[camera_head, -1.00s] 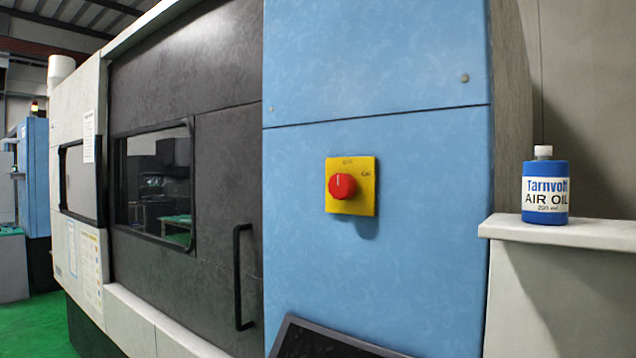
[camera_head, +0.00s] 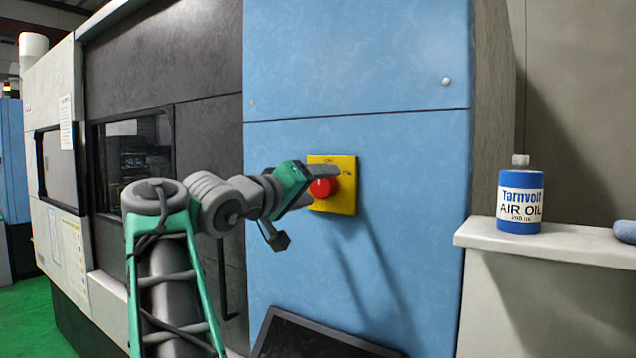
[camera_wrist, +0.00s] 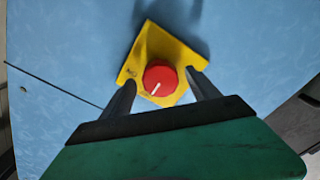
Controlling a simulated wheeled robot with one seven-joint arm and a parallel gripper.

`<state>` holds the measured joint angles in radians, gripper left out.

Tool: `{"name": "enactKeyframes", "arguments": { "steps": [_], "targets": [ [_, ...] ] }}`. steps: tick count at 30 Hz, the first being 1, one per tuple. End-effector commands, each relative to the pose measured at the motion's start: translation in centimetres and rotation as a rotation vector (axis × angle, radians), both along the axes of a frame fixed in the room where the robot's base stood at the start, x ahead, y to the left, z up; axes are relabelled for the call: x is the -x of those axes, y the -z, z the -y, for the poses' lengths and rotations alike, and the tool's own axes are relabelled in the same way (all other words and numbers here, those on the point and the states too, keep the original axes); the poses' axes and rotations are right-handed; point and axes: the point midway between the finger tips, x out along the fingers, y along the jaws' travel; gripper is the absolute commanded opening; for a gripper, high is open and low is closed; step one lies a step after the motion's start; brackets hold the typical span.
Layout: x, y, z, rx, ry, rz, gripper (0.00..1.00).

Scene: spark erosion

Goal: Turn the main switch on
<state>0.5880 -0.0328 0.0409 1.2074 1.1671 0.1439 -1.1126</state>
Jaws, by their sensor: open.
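The main switch is a round red knob (camera_head: 321,188) on a yellow square plate (camera_head: 345,200), fixed to the blue cabinet front. In the wrist view, the knob (camera_wrist: 159,77) faces the camera and shows a short white mark. My gripper (camera_wrist: 160,77) is open, with one dark finger on each side of the knob; I cannot tell whether they touch it. In the head view, my gripper (camera_head: 324,181) reaches in from the left, and a finger covers the upper part of the knob and some of the plate's lettering.
A blue air oil bottle (camera_head: 519,200) stands on a pale ledge (camera_head: 560,243) at the right, with a blue-grey object (camera_head: 625,231) beside it. A dark screen (camera_head: 318,338) juts out below the switch. A black door handle (camera_head: 224,280) is behind my arm.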

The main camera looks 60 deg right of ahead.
Motion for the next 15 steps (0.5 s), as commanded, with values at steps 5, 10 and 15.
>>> {"name": "enactKeyframes", "arguments": {
  "steps": [5,10,15],
  "targets": [
    [0.14,-0.03,1.02,0.001,-0.002,0.002,0.70],
    [0.09,0.01,0.99,0.000,-0.003,0.002,0.70],
    [0.09,0.02,0.97,0.000,-0.004,0.002,0.56]
  ]
}}
